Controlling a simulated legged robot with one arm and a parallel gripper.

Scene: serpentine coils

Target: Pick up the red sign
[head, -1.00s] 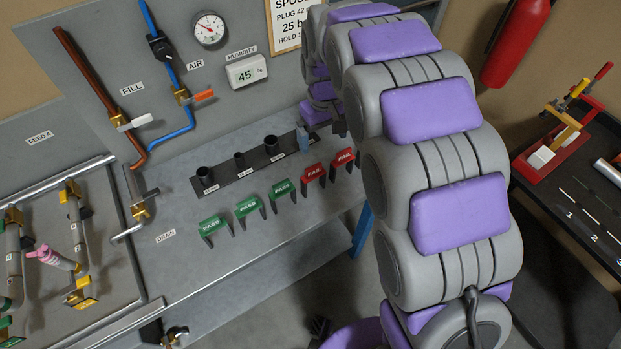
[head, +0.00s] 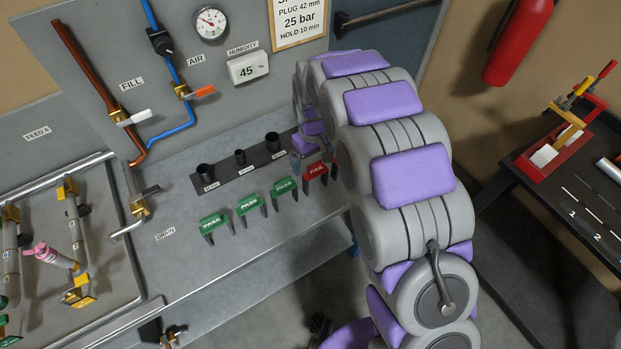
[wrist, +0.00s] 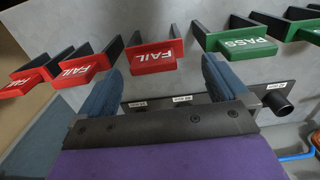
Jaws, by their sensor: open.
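Several red FAIL signs stand on the grey bench; in the wrist view, one red sign (wrist: 152,57) is centred just beyond my gripper (wrist: 162,72), in line with the gap between its two blue fingers. Two other red signs (wrist: 85,70) (wrist: 28,80) are to its left. My gripper is open, with nothing held. In the head view one red sign (head: 316,171) shows beside my arm, and my arm hides others. Whether the fingers touch the centred sign cannot be told.
Green PASS signs (head: 249,204) stand in a row left of the red one. A dark strip with black cups (head: 240,158) lies behind them. A panel with pipes and valves (head: 130,117) rises at the back. A dark table (head: 565,185) is at right.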

